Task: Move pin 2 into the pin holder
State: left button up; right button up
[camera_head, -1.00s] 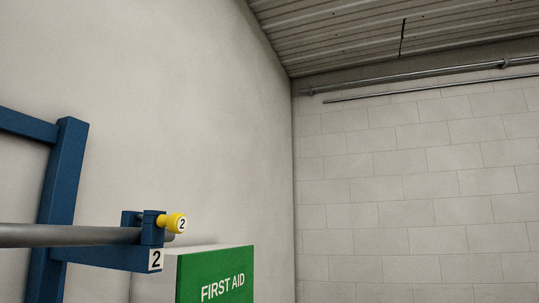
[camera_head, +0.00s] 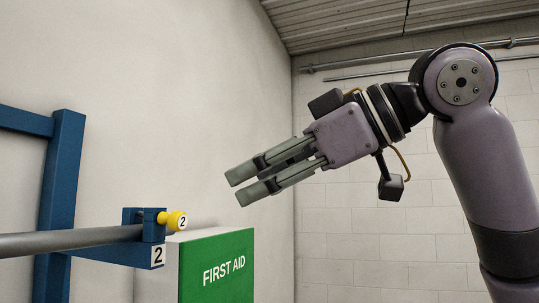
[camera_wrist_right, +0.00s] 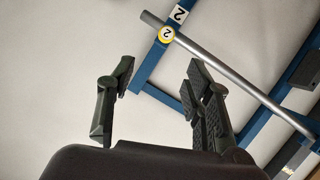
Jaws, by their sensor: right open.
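Pin 2 has a yellow knob (camera_head: 174,221) marked "2" and sticks out of a blue bracket (camera_head: 152,228) labelled "2" that holds the end of a grey bar (camera_head: 70,239). The knob also shows in the right wrist view (camera_wrist_right: 167,34), beyond the fingertips. My right gripper (camera_head: 240,186) is open and empty, to the right of and above the knob, clearly apart from it. Its two spread fingers also show in the right wrist view (camera_wrist_right: 160,70). My left gripper is not in view. I cannot make out a separate pin holder.
A green and white first aid box (camera_head: 218,265) stands just below and right of the knob. A blue upright frame (camera_head: 62,200) is at the left. A plain wall is behind. The air between my right gripper and the knob is clear.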

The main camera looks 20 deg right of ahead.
aim_at(179, 212)
jog(key=p+x, duration=0.2)
jog(key=x, duration=0.2)
jog(key=p+x, duration=0.2)
jog(key=x, duration=0.3)
jog(key=p+x, duration=0.2)
jog(key=x, duration=0.3)
jog(key=shift+s+a, duration=0.2)
jog(key=shift+a, duration=0.4)
jog(key=shift+w+a+f, duration=0.35)
jog(key=shift+w+a, duration=0.05)
jog(key=shift+w, duration=0.05)
grip_shut()
